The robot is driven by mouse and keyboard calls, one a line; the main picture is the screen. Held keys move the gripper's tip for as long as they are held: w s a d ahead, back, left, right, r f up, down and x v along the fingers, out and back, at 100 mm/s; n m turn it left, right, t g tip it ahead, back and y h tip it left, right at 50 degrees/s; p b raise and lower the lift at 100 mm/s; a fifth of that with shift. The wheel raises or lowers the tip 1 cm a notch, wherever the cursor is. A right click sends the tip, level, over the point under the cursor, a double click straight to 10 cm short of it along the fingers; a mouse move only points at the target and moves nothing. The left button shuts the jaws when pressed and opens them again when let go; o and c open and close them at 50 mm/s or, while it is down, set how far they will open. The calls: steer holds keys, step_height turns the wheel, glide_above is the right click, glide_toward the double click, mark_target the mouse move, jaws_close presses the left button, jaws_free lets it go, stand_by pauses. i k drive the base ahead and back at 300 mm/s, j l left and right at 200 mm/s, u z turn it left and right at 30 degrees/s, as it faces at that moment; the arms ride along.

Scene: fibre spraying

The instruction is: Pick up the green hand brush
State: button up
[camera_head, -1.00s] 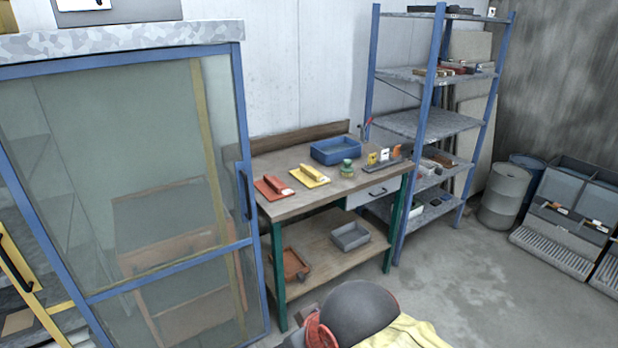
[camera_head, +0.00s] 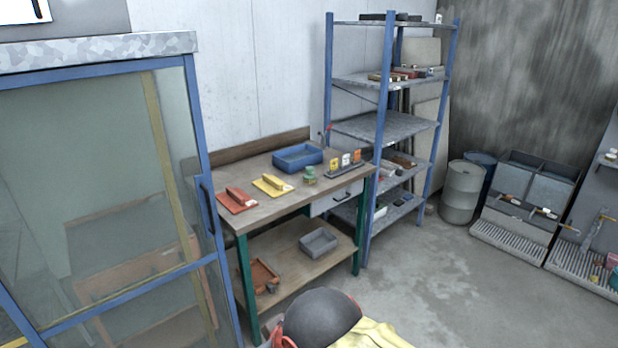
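No hand brush can be made out for certain. A small green object (camera_head: 310,175) stands on the workbench (camera_head: 262,208), in front of a blue tray; it is too small to tell what it is. Small pink and green items (camera_head: 612,262) show at the right edge, in the grey wash unit, partly cut off and unclear. My gripper is not in view.
The workbench also bears a red float (camera_head: 237,201), a yellow float (camera_head: 272,185) and the blue tray (camera_head: 298,158). A blue shelf rack (camera_head: 383,127) and grey drum (camera_head: 461,192) stand right of it. A dark dome (camera_head: 320,318) blocks the foreground; right floor (camera_head: 470,300) is clear.

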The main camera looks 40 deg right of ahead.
mark_target(309, 176)
steer(key=i+l, duration=0.35)
steer(key=l, duration=0.15)
steer(key=i+l, duration=0.3)
steer(key=l, duration=0.2)
steer(key=i+l, duration=0.35)
steer(key=l, duration=0.15)
steer(key=i+l, duration=0.3)
steer(key=l, duration=0.2)
steer(key=i+l, duration=0.35)
steer(key=l, duration=0.15)
steer(key=i+l, duration=0.3)
steer(key=l, duration=0.2)
steer(key=z, duration=0.05)
